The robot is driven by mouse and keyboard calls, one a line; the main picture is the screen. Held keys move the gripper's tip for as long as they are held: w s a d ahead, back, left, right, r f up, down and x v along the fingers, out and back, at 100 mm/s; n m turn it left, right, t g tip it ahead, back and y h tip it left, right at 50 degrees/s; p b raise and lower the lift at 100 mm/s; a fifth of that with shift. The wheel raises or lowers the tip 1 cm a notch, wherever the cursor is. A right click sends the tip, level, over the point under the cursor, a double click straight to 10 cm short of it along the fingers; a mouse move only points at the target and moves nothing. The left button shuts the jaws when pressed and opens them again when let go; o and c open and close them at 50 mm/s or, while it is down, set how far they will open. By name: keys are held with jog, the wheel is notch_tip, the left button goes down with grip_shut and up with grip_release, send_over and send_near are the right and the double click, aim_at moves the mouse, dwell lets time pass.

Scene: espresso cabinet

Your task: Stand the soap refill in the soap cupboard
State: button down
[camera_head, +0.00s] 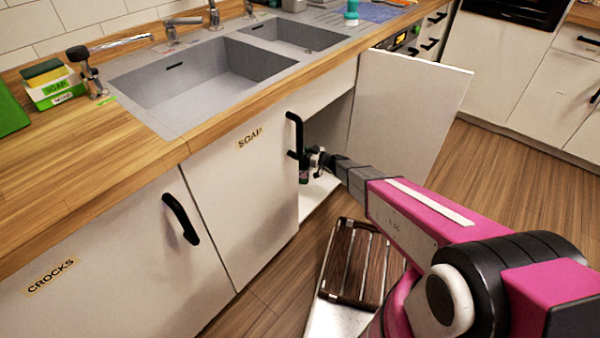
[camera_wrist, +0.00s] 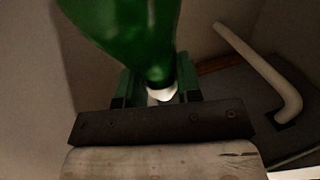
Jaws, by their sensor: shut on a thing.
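The soap refill, a green bottle with a white part at its lower end, fills the upper middle of the wrist view (camera_wrist: 125,30). My gripper (camera_wrist: 155,92) is shut on it. In the head view my gripper (camera_head: 314,160) is at the opening of the cupboard under the sink, beside the black handle of the SOAP door. Only a small dark green part of the bottle (camera_head: 304,172) shows there. The SOAP door (camera_head: 240,190) is shut, and the right-hand door (camera_head: 405,110) stands wide open. The cupboard floor (camera_head: 318,190) is mostly hidden.
A pale bent pipe (camera_wrist: 265,75) shows at the right in the wrist view. The CROCKS door (camera_head: 120,260) is shut at the left. Wooden floor (camera_head: 500,190) is free at the right.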

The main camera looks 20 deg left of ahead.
jog(key=w+d+f, duration=0.4)
jog(key=w+f, duration=0.4)
jog(key=f, duration=0.1)
jog(key=shift+w+f, duration=0.2)
jog(key=shift+f, duration=0.05)
jog(key=c, duration=0.8)
grip_release()
jog(key=shift+f, duration=0.1)
